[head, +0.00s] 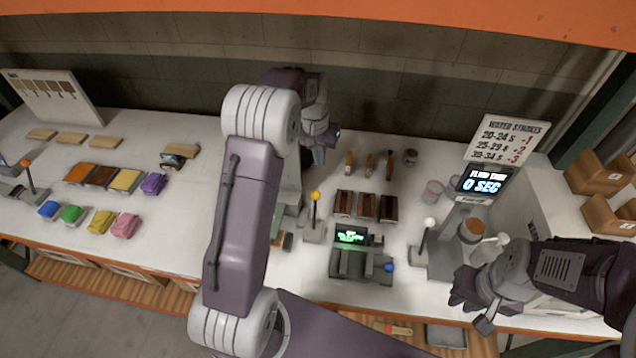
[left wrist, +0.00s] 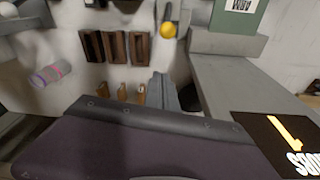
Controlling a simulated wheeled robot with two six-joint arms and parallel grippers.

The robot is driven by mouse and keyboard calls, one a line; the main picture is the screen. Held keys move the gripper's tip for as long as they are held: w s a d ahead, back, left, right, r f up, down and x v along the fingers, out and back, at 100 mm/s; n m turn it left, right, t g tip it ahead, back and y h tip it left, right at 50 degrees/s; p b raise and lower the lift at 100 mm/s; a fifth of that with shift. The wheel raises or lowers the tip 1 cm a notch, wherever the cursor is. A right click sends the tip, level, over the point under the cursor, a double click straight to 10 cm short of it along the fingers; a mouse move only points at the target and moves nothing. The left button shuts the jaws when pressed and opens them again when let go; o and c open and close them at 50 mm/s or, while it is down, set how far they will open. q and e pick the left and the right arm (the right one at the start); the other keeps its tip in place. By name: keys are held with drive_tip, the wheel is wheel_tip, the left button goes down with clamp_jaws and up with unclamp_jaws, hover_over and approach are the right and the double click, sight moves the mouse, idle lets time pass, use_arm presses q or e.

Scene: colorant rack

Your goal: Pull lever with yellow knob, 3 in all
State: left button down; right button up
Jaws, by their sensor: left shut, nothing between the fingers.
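The lever with the yellow knob (head: 315,195) stands upright on a grey base on the white counter, just right of my left arm. The yellow knob also shows near the top of the left wrist view (left wrist: 168,29). My left gripper (head: 320,157) is shut and empty, behind the knob and apart from it. My left forearm hides part of the dispenser beside the lever. My right gripper (head: 470,311) hangs at the right front of the counter, its fingers apart, holding nothing visible.
A white-knobbed lever (head: 430,222) and a blue-knobbed device with a green display (head: 350,235) stand to the right. Dark wooden blocks (head: 366,206) lie behind the display. A timer screen (head: 482,185) reads 0 sec.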

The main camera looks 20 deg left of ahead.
use_arm(q)
wheel_tip(320, 180, down, 9)
drive_tip(key=s+p, duration=0.2)
drive_tip(key=p, duration=0.2)
drive_tip(key=shift+s+d+f, duration=0.15)
drive_tip(key=shift+s+d, duration=0.1)
drive_tip(key=shift+d, duration=0.05)
drive_tip(key=shift+w, duration=0.15)
